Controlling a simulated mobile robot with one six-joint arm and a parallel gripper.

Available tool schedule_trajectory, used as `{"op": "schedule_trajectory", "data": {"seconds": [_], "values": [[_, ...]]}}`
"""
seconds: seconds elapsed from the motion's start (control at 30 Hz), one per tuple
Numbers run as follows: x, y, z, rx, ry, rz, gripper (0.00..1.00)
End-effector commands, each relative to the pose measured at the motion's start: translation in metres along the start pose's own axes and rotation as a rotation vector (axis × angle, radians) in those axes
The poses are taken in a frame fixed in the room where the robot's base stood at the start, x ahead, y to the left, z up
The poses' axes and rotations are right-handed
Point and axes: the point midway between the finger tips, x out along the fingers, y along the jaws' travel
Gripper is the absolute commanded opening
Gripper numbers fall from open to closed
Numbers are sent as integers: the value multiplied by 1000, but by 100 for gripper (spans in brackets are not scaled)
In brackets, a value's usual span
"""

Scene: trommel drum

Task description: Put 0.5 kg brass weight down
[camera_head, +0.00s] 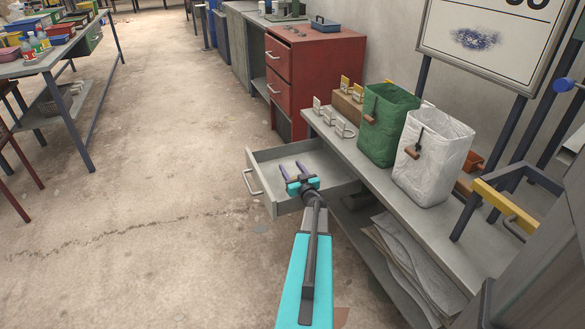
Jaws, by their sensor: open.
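My gripper (291,168) is at the end of my teal arm, above or inside an open grey drawer (262,196). Its two purple fingers are apart, and I see nothing between them. I cannot make out a brass weight anywhere in this view. My gripper and arm hide part of the drawer's floor, and the rest of the floor that shows looks bare.
The drawer sticks out from a grey bench (413,207). On the bench stand a green bag (386,127), a white bag (432,160) and several small hooked blocks (342,127). A red cabinet (320,72) stands behind. The floor at left is clear up to a cluttered table (40,66).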

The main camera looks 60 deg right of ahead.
Motion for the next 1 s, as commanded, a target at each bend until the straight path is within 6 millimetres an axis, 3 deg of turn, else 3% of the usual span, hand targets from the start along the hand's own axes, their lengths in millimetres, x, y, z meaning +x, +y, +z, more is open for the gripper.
{"op": "schedule_trajectory", "data": {"seconds": [0.8,1.0], "values": [[-98,0,-4,1,5,1,51],[-115,0,-4,1,6,0,51]]}}
